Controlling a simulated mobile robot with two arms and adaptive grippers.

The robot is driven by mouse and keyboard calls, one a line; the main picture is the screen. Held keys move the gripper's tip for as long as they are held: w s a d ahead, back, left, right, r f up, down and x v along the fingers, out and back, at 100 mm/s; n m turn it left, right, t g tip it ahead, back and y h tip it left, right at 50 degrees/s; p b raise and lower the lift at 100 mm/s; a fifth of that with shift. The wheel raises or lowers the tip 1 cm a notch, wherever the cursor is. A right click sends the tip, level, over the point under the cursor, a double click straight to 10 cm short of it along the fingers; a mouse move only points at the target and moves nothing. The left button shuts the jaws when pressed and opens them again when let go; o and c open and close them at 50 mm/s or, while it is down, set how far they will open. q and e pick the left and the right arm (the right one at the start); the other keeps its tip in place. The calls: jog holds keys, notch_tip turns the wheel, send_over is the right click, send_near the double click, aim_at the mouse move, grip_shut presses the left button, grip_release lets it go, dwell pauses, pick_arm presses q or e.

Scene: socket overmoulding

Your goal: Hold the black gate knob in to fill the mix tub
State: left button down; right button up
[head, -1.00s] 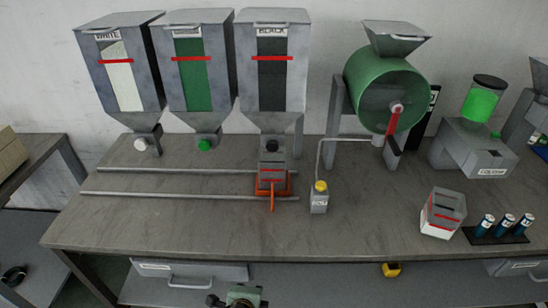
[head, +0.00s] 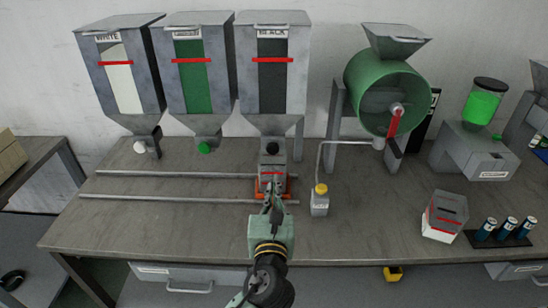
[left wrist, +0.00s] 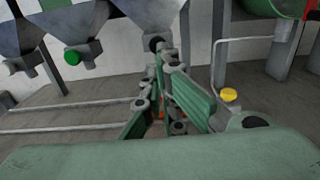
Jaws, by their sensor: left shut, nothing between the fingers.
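The black gate knob (head: 272,148) sits at the bottom outlet of the hopper labelled BLACK (head: 271,75). It also shows in the left wrist view (left wrist: 154,43). The grey mix tub (head: 267,160) with a red line stands under that outlet on an orange carriage (head: 259,184) on the rails. My left gripper (head: 273,183) is shut and empty, in front of the tub and below the knob, apart from the knob. In the left wrist view its fingers (left wrist: 164,57) point toward the knob and hide the tub. My right gripper is not in view.
White (head: 139,147) and green (head: 204,148) knobs are on the hoppers to the left. A bottle with a yellow cap (head: 320,201) stands close on the right. The green drum (head: 384,92) is farther right. The bench left of the carriage is clear except for two rails (head: 170,198).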

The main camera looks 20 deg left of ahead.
aim_at(274, 149)
pick_arm(q)
jog(key=p+x, duration=0.1)
jog(key=x, duration=1.3)
jog(key=shift+f+p, duration=0.15)
jog(key=shift+p, duration=0.25)
jog(key=shift+x, duration=0.95)
jog(key=shift+r, duration=0.3)
dwell(1.0)
jog(key=shift+f, duration=0.1)
dwell(2.1)
